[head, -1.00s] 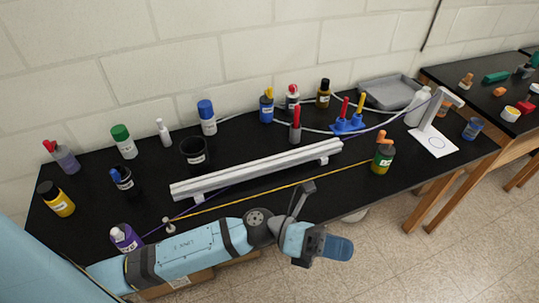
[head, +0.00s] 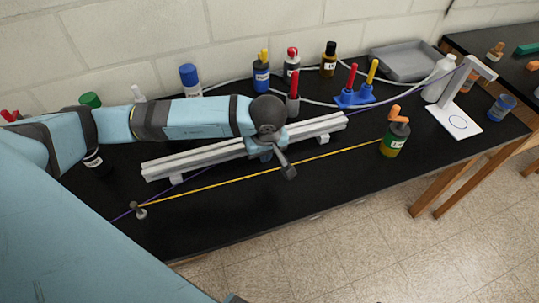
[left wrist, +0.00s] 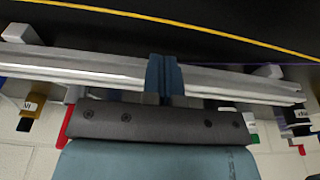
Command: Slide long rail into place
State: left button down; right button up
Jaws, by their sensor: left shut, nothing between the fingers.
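The long rail (head: 205,155) is a silver, grooved extrusion lying slantwise along the middle of the black table, raised on small pale end blocks (head: 322,139). My left gripper (head: 262,153) is over the rail, right of its middle, with part of it hidden behind my wrist. In the left wrist view its two blue fingers (left wrist: 165,72) are together across the rail (left wrist: 80,65), with nothing seen between them. I cannot tell whether they touch it. My right gripper is not in view.
Several bottles, a blue stand (head: 358,98) with handled tools, and a grey tray (head: 405,62) stand behind. The table front is mostly clear.

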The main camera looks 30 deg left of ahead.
pick_arm(q)
jog(key=w+a, duration=0.2)
jog(key=w+a+p, duration=0.1)
jog(key=w+a, duration=0.1)
jog(key=a, duration=0.1)
jog(key=shift+w+a, duration=0.25)
jog(key=shift+w, duration=0.1)
jog(key=shift+f+p, duration=0.2)
jog(key=shift+p, duration=0.25)
jog(key=shift+w+f+b, duration=0.15)
jog(key=shift+f+b, duration=0.4)
jog(key=shift+f, duration=0.1)
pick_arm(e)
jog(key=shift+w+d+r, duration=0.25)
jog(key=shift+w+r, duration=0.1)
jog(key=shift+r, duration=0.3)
